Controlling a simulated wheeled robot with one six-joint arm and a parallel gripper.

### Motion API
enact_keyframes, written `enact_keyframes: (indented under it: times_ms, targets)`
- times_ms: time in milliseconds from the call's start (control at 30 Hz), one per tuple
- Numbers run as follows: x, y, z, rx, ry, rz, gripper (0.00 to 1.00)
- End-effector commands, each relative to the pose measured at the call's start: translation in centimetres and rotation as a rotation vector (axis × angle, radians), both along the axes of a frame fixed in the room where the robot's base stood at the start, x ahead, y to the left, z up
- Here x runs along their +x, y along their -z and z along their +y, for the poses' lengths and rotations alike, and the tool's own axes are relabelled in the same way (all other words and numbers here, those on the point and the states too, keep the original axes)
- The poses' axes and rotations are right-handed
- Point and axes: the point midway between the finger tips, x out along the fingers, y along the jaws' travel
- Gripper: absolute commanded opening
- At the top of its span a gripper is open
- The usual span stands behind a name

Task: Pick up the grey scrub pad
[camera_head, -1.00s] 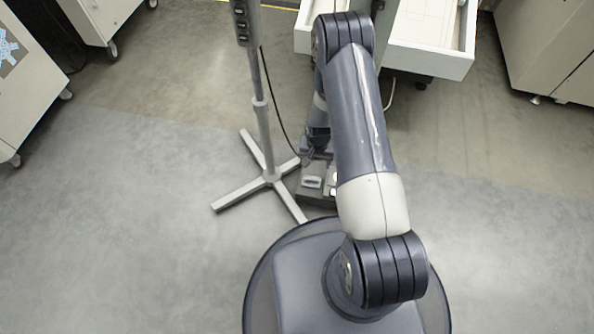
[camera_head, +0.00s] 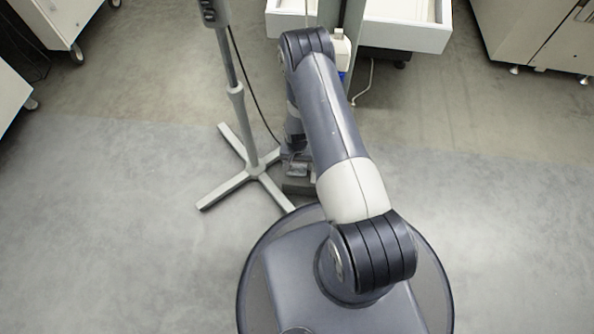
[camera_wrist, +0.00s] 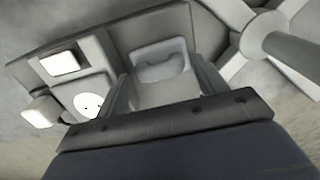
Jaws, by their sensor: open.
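The grey scrub pad (camera_wrist: 160,60) appears to be the light grey, curved-edged piece lying on a dark tray (camera_wrist: 128,30) in the wrist view. My gripper (camera_wrist: 162,80) is open, one finger on each side of the pad's near end in that view. I cannot tell whether the fingers touch it or are still above it. In the head view my gripper (camera_head: 296,160) hangs over the tray (camera_head: 298,187) and mostly hides what lies there.
On the tray are a white round piece (camera_wrist: 88,104) and white blocks (camera_wrist: 60,63). A grey stand (camera_head: 258,165) with a cross-shaped foot is close on the left. A white drawer unit (camera_head: 405,30) is behind. The floor to the right is clear.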

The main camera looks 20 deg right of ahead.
Motion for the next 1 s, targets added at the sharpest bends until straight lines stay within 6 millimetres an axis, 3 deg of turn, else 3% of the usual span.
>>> enact_keyframes:
  times_ms: [233, 633, 867, 1000]
  targets:
    - [0.0, 0.1, 0.0, 0.0, 0.0, -0.001, 0.66]
    - [0.0, 0.1, 0.0, 0.0, 0.0, -0.001, 0.33]
    - [0.1, 0.0, 0.0, 0.0, 0.0, -0.001, 0.33]
    - [0.1, -1.6, 0.0, 0.0, 0.0, -0.003, 0.33]
